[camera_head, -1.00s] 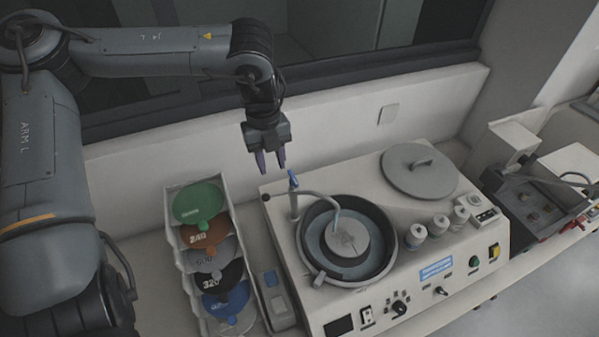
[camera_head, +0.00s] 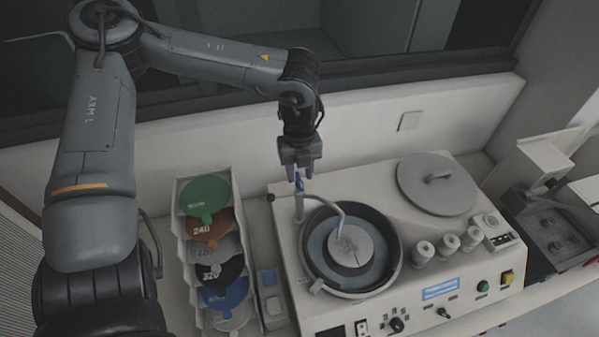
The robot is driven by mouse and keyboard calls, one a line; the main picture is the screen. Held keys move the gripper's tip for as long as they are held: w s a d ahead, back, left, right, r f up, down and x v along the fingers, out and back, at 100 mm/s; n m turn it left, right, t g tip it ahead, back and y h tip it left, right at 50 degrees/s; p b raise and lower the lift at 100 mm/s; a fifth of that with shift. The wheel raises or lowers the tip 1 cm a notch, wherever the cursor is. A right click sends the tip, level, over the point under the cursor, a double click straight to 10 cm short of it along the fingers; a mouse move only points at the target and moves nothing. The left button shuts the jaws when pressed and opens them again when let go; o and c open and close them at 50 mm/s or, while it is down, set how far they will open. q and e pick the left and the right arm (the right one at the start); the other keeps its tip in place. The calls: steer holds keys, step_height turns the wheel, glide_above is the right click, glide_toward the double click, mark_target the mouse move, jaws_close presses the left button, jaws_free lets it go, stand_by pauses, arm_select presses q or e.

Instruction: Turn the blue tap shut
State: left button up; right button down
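The blue tap (camera_head: 300,184) is a small blue lever on top of the upright of a thin grey water pipe (camera_head: 329,203). The pipe curves over the round bowl of a white polishing machine. My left gripper (camera_head: 300,172) points down right at the tap, with its two fingers spread apart. The blue lever shows between and just below the fingertips. I cannot tell whether either finger touches it. My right gripper is not in view.
The machine's bowl (camera_head: 394,278) holds a grey disc. A round grey lid (camera_head: 437,190) and several small bottles stand on its right. A white rack (camera_head: 182,262) of coloured discs stands to the left. The wall is close behind.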

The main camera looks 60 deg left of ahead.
arm_select(q)
steer(key=shift+f, duration=0.75)
jaws_close()
